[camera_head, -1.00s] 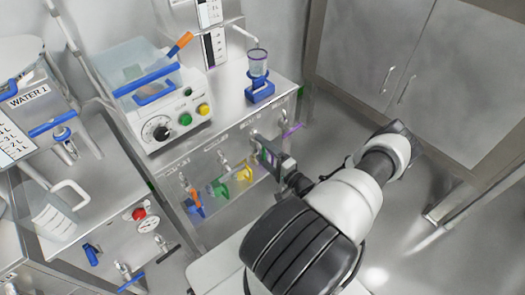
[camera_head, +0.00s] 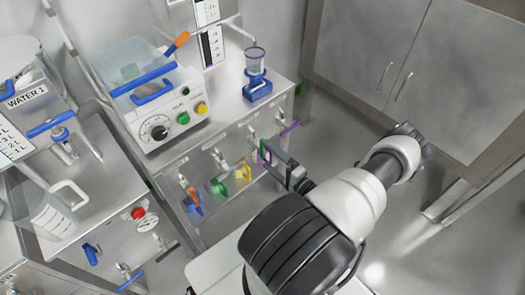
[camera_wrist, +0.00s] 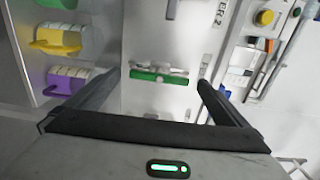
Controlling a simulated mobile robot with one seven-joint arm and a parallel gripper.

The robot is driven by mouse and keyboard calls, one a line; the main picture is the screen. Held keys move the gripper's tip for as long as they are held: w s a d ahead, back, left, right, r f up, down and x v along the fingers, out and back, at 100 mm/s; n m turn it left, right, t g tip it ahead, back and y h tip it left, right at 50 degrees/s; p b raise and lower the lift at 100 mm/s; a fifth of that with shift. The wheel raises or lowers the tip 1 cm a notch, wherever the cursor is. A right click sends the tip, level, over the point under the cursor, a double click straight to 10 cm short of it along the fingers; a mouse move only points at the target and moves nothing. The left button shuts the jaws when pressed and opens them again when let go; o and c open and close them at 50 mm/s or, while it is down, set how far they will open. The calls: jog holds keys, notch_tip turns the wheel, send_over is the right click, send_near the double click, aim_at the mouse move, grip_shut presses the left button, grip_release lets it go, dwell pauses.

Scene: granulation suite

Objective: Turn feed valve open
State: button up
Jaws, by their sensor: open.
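My gripper (camera_head: 268,152) is open and empty, in front of the right part of the bench's front panel in the head view. In the wrist view its two fingers (camera_wrist: 160,95) stand apart, with a green-handled valve (camera_wrist: 158,76) in the gap beyond them. The green handle lies crosswise and looks apart from the fingers. Metal valves line the front panel, one (camera_head: 222,160) left of my gripper and one (camera_head: 253,133) just above it. A purple handle (camera_head: 290,129) sticks out at the right. I cannot tell which valve is the feed valve.
Yellow (camera_wrist: 58,40) and purple (camera_wrist: 68,82) fittings sit left of my fingers in the wrist view. A control box (camera_head: 165,110) and a blue-based cup (camera_head: 257,85) stand on the bench. A tall cabinet (camera_head: 400,70) is behind right. The floor there looks clear.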

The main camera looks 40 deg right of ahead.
jog(key=s+d, duration=0.1)
jog(key=s, duration=1.1)
